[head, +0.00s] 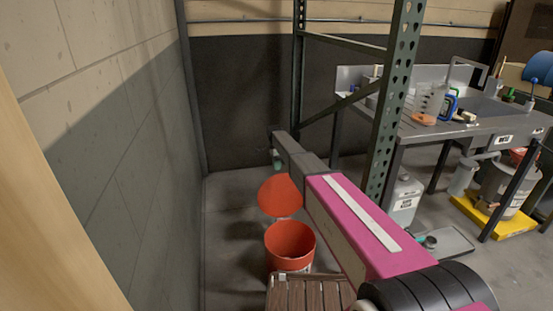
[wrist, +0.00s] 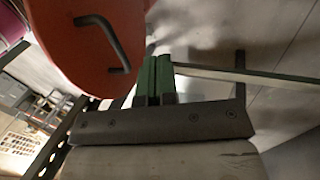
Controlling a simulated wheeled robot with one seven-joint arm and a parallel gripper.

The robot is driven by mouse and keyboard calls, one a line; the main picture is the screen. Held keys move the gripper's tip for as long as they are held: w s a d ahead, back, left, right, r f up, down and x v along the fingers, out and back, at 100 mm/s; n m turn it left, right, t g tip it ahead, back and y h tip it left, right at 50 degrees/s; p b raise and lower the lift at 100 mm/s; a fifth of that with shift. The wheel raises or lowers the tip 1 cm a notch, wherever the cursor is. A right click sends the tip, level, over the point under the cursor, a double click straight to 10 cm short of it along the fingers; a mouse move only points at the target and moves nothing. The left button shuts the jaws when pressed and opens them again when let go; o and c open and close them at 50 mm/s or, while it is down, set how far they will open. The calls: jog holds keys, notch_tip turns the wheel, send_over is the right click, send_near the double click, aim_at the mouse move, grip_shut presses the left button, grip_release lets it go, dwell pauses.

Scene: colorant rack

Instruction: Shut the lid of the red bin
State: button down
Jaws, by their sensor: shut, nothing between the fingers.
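The red bin (head: 290,262) stands on the floor at the lower middle of the head view, with its mouth open. Its round red lid (head: 279,196) is tilted up at the bin's far side. In the wrist view the lid (wrist: 85,60) fills the upper left and carries a dark bent handle (wrist: 112,42). My gripper (head: 277,158) is beyond and above the lid's top edge in the head view, partly hidden by my arm. In the wrist view its green fingers (wrist: 154,78) are together and empty, beside the lid's edge; I cannot tell whether they touch it.
A grey block wall (head: 110,150) runs along the left. A slatted brown crate or stool (head: 300,292) stands in front of the bin. A dark green rack post (head: 392,100) rises right of my arm, with a metal workbench (head: 450,125) beyond. The floor left of the bin is clear.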

jog(key=shift+s+d+f, duration=0.2)
jog(key=shift+s+f, duration=0.15)
jog(key=shift+s, duration=0.4)
jog(key=shift+s+d+f, duration=0.2)
jog(key=shift+s+f, duration=0.1)
jog(key=shift+s, duration=0.45)
jog(key=shift+s+d+f, duration=0.2)
jog(key=shift+s+f, duration=0.15)
jog(key=shift+s, duration=0.4)
